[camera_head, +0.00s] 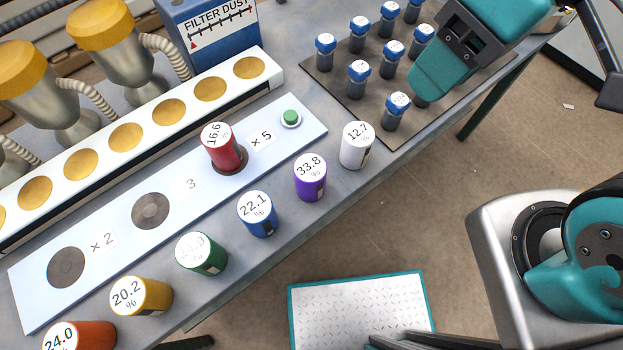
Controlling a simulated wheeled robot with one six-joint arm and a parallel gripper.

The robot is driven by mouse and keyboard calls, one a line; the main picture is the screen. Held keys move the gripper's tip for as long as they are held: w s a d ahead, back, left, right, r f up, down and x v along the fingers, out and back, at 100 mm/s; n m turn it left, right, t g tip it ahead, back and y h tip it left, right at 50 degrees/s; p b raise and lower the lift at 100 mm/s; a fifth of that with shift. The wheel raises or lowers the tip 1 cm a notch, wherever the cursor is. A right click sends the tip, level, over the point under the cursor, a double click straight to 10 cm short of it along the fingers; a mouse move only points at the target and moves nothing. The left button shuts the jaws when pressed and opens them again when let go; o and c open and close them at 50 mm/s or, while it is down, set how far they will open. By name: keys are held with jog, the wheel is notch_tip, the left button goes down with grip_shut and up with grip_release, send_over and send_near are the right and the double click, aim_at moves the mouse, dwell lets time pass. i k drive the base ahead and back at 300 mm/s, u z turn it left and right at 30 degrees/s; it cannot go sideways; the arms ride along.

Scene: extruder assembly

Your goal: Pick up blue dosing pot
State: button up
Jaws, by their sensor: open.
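The blue dosing pot (257,214) stands upright on the grey table near its front edge. Its white lid reads 22.1 %. It is in a row between the green pot (202,253) and the purple pot (310,177). My gripper (432,85) is at the upper right, above the dark mat with small vials, well away to the right of the blue pot. It is open and I see nothing held in it. It hides some of the vials and the mat.
More pots stand in the row: white (357,146), yellow (141,296) and orange (80,336). A red pot (222,148) sits at a round spot on the pale panel (110,235) behind. Several blue-capped vials stand on the dark mat (335,85). A green button (290,117) is on the panel.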

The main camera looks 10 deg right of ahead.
aim_at(256, 209)
jog(key=z, duration=0.2)
jog(key=k, duration=1.1)
jog(key=u, duration=1.25)
jog(key=i, duration=0.5)
jog(key=z, duration=0.05)
